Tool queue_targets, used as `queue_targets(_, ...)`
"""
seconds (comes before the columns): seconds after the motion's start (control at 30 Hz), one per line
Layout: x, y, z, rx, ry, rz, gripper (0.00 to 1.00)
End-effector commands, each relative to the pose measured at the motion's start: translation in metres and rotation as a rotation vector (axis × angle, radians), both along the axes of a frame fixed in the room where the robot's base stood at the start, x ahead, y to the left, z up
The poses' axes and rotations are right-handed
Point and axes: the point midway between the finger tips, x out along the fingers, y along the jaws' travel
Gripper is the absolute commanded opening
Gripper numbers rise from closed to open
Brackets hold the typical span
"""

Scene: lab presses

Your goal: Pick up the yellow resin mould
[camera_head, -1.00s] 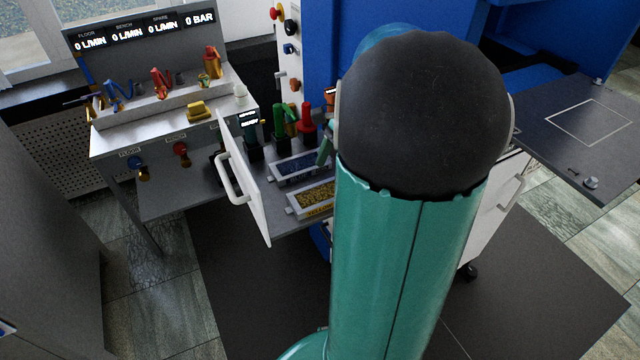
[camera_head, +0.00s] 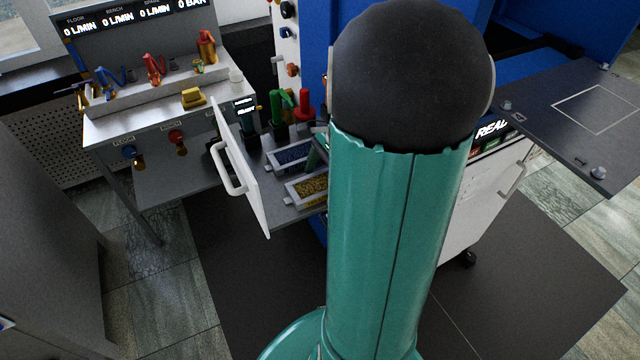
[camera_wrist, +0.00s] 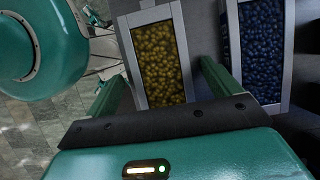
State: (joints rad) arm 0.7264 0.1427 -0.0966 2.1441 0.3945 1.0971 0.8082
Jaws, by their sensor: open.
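The yellow resin mould is a pale-rimmed oblong tray (camera_head: 308,203) filled with yellow granules. It lies on the grey shelf behind the open white door. In the wrist view the tray (camera_wrist: 185,52) points away from my gripper (camera_wrist: 164,86). My gripper is open, with one green finger to each side of the tray's near end. I cannot tell whether either finger touches it. In the head view my arm hides most of my gripper; a green finger (camera_head: 316,153) shows close to the trays.
A matching tray of blue granules (camera_head: 291,168) lies beside it, just right of my right finger in the wrist view (camera_wrist: 233,45). The open white door (camera_head: 240,165) stands left of the trays. Green and red fittings (camera_head: 281,106) stand behind. A small yellow block (camera_head: 193,97) sits on the bench.

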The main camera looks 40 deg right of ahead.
Motion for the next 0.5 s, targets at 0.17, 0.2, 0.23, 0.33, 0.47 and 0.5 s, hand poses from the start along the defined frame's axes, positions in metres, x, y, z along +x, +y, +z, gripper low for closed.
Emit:
queue_targets(0.17,0.0012,-0.0013,-0.0006,0.000,0.000,-0.001,0.89)
queue_targets(0.2,0.0013,-0.0016,-0.0007,0.000,0.000,-0.001,0.85)
queue_targets(0.23,0.0015,-0.0017,-0.0006,0.000,0.000,-0.001,0.79)
queue_targets(0.33,0.0022,-0.0022,-0.0006,0.000,0.001,-0.001,0.60)
queue_targets(0.47,0.0024,-0.0021,-0.0007,0.000,0.001,-0.001,0.34)
queue_targets(0.5,0.0024,-0.0021,-0.0007,0.000,0.001,-0.001,0.26)
